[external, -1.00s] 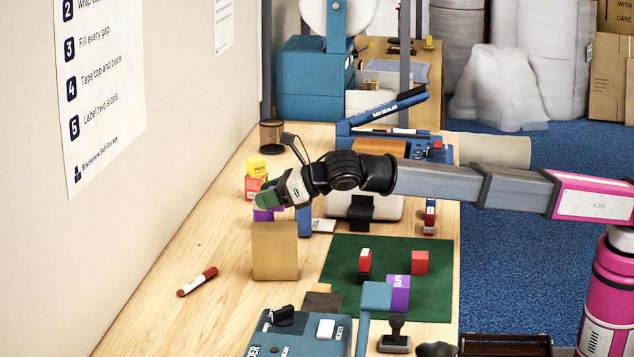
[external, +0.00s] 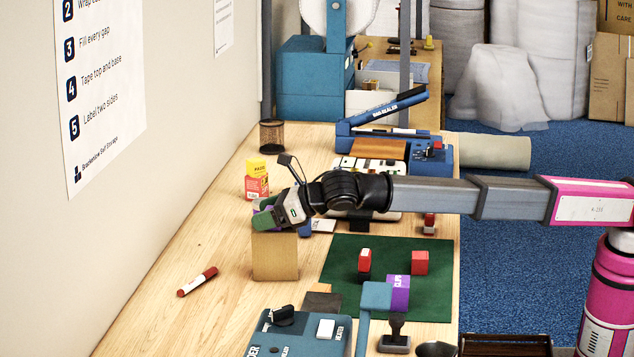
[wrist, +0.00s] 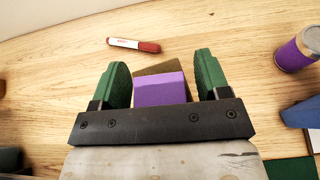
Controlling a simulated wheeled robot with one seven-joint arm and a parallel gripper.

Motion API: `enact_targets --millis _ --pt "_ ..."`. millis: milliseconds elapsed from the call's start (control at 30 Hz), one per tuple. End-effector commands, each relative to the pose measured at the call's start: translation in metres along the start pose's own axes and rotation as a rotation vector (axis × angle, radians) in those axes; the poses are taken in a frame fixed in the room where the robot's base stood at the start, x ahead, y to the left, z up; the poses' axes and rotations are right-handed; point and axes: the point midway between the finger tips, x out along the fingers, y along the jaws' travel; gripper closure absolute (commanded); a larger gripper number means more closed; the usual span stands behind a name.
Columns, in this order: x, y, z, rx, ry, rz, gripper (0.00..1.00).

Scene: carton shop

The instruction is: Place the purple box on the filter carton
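The purple box (wrist: 159,94) shows in the wrist view between the green fingers of my gripper (wrist: 162,80), with a clear gap on its right and a very narrow one on its left. The tan carton, which I take as the filter carton (external: 275,258), stands upright on the bench. Its brown top edge (wrist: 158,68) shows just beyond the box, turned slightly against it. The box appears to be over or on the carton; the contact is hidden. In the external view my gripper (external: 272,213) is at the carton's top, and its fingers hide the box mostly or fully.
A purple-labelled can (wrist: 295,52) and a blue object (wrist: 302,113) stand close to the carton. Yellow and red boxes (external: 257,180) are behind it. A red-and-white marker (external: 197,282) lies left on otherwise bare bench. The green mat (external: 340,255) is to the right.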

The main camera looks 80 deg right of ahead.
Motion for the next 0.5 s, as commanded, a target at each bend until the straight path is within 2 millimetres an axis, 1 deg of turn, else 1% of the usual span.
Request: enact_targets --millis 367,500 --pt "-0.001 0.0 0.002 0.0 0.0 0.0 0.3" --pt "-0.012 -0.001 0.002 0.0 0.0 0.0 0.3"
